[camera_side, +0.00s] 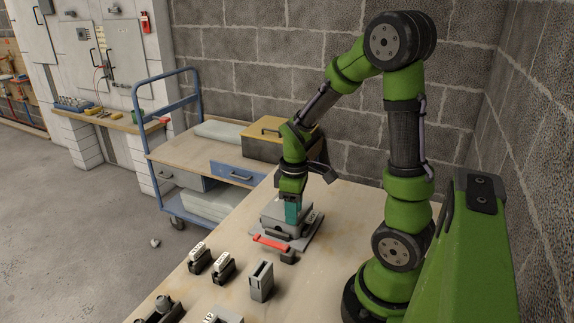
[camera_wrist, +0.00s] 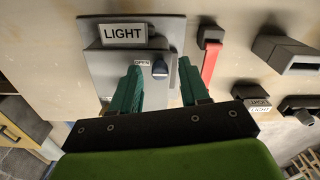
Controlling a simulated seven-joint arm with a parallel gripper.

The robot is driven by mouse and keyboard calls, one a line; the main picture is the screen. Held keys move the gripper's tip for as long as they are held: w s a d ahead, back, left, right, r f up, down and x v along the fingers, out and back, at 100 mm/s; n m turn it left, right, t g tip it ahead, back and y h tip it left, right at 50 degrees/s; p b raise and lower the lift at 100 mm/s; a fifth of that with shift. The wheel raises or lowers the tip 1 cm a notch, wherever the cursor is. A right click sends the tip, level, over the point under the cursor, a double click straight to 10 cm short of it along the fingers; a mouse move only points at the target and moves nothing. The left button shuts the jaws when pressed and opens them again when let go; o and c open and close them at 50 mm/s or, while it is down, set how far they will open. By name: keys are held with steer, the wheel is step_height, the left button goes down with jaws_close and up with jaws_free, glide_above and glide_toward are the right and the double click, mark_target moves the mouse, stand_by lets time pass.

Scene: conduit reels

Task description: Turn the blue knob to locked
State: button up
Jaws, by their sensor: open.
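A grey panel box (camera_wrist: 95,65) carries a LIGHT label (camera_wrist: 124,33) and a small OPEN label (camera_wrist: 142,62) in the wrist view. The small dark blue knob (camera_wrist: 160,70) is on this panel, right of the OPEN label. My gripper (camera_wrist: 160,65) is open, with one green finger on each side of the knob; gaps show on both sides, the wider one seemingly on the right. I cannot tell how deep the fingers reach. In the side view my gripper (camera_side: 292,212) points down at the grey box (camera_side: 270,221), and the knob is hidden there.
A red lever (camera_side: 270,242) lies close in front of the box; it also shows in the wrist view (camera_wrist: 210,62). A grey open-topped block (camera_side: 261,281) and labelled dark pieces (camera_side: 223,267) stand nearer the table's front. A blue-framed cart (camera_side: 178,150) stands behind.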

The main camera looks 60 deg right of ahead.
steer(key=shift+f, duration=0.2)
jaws_close()
